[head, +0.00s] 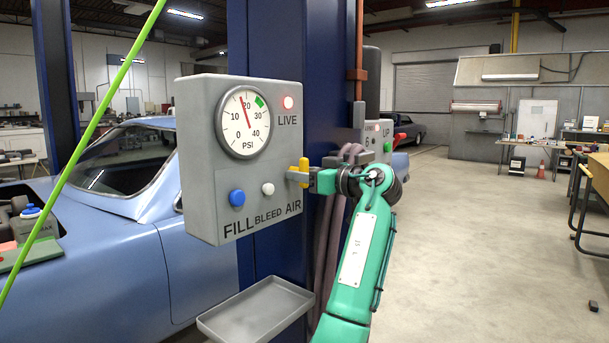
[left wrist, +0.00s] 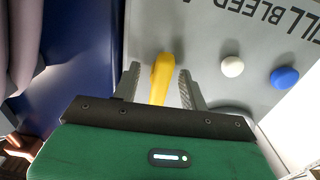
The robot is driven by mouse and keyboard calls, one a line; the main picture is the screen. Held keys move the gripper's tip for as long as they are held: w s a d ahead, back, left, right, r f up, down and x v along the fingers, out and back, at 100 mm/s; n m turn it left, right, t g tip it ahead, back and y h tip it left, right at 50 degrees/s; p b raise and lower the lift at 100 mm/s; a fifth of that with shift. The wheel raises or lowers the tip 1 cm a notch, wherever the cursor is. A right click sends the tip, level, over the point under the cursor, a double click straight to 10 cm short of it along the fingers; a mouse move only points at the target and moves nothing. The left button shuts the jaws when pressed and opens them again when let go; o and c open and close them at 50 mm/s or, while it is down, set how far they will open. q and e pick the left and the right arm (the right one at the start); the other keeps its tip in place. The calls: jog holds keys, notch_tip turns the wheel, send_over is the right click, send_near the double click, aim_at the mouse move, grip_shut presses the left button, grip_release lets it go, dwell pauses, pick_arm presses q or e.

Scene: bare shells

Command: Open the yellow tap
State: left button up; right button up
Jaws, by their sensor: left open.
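The yellow tap (head: 304,166) is on the right of the grey panel's front (head: 205,150), above the word AIR. Its handle stands upright in the head view. My left gripper (head: 298,178) is at the tap, its arm coming up from below right. In the left wrist view the yellow tap (left wrist: 162,78) lies between the two open fingers of my left gripper (left wrist: 159,84). Small gaps show on both sides, so the fingers seem not to press on it. The tap's base is partly hidden. My right gripper is not in view.
The panel has a blue button (head: 237,197), a white button (head: 268,188), a pressure gauge (head: 243,122) reading a little under 20, and a lit red LIVE lamp (head: 288,102). A grey tray (head: 262,312) juts out below. A blue post (head: 290,40) stands behind; hoses hang beside it.

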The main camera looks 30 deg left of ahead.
pick_arm(q)
jog(key=shift+d, duration=0.1)
jog(key=shift+d, duration=0.3)
jog(key=s+d+b, duration=0.1)
jog(key=d, duration=1.2)
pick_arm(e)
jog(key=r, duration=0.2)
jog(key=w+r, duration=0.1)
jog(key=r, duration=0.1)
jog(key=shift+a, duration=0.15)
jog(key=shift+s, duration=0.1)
